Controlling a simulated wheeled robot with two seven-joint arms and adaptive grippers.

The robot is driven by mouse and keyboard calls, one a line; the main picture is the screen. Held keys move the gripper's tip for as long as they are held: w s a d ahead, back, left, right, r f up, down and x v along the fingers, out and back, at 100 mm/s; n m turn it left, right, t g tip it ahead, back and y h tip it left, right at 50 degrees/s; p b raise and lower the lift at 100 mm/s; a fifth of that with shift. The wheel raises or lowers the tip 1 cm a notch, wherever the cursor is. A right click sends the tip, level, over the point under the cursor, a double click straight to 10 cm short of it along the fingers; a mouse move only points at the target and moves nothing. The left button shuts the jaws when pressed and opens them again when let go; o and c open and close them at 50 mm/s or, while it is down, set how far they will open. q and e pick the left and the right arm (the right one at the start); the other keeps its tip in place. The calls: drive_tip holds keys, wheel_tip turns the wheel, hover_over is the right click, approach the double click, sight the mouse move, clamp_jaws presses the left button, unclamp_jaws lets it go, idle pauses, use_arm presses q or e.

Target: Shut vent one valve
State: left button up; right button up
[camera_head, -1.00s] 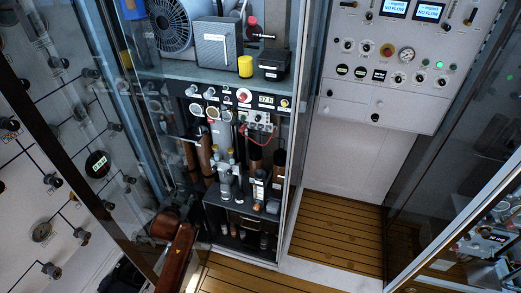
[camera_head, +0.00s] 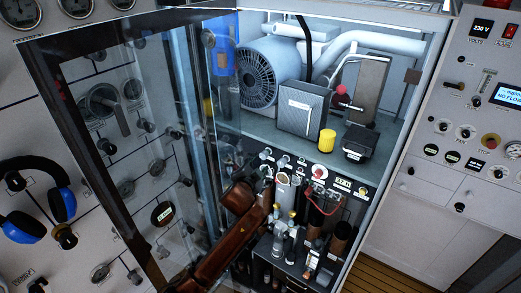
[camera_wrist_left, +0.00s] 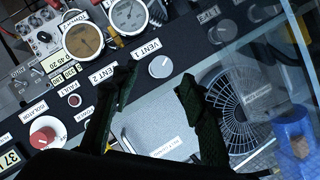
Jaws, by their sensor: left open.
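The vent one valve is a small round grey knob (camera_wrist_left: 160,67) beside a "VENT 1" label (camera_wrist_left: 146,49) in the left wrist view. It sits on a dark panel strip. My left gripper (camera_wrist_left: 158,80) is open, with its two dark fingers apart on either side of the knob's near side. I cannot tell whether either finger touches it. A "VENT 2" label (camera_wrist_left: 101,75) is left of the gripper, and the left finger hides what lies beside it. In the head view my brown left arm reaches into the cabinet, and its gripper is hard to make out against the dark fittings.
A glass door (camera_head: 120,130) stands open at the left of the cabinet. A fan (camera_head: 257,76), a grey box (camera_head: 304,107) and a yellow cap (camera_head: 327,140) stand on the shelf. A red knob (camera_wrist_left: 42,137) and gauges (camera_wrist_left: 84,40) flank the valve row.

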sight(263, 157)
use_arm(q)
drive_tip(key=shift+w+d, duration=0.3)
drive_tip(key=shift+w, duration=0.1)
drive_tip(key=shift+w+r+p, duration=0.1)
drive_tip(key=shift+r+p, duration=0.2)
drive_tip(key=shift+p, duration=0.15)
drive_tip(key=shift+w+d+f, duration=0.1)
drive_tip(key=shift+w, duration=0.3)
drive_tip(key=x, duration=0.4)
drive_tip(key=shift+w+a+f, duration=0.2)
drive_tip(key=shift+w+f, duration=0.1)
drive_tip(key=shift+f, duration=0.2)
drive_tip(key=shift+s+d+r, duration=0.1)
drive_tip(key=shift+s+r, duration=0.15)
drive_tip(key=shift+s, duration=0.1)
drive_tip(key=shift+s+r, duration=0.15)
drive_tip(key=shift+s, duration=0.1)
drive_tip(key=shift+w+f, duration=0.2)
drive_tip(key=shift+w, duration=0.05)
drive_tip(key=shift+c, duration=0.6)
drive_tip(key=shift+w+f, duration=0.1)
drive_tip(key=shift+w, duration=0.05)
drive_tip(key=shift+c, duration=0.7)
drive_tip(key=c, duration=0.8)
clamp_jaws()
use_arm(e)
drive_tip(key=shift+s+r, duration=0.35)
drive_tip(key=shift+r, duration=0.3)
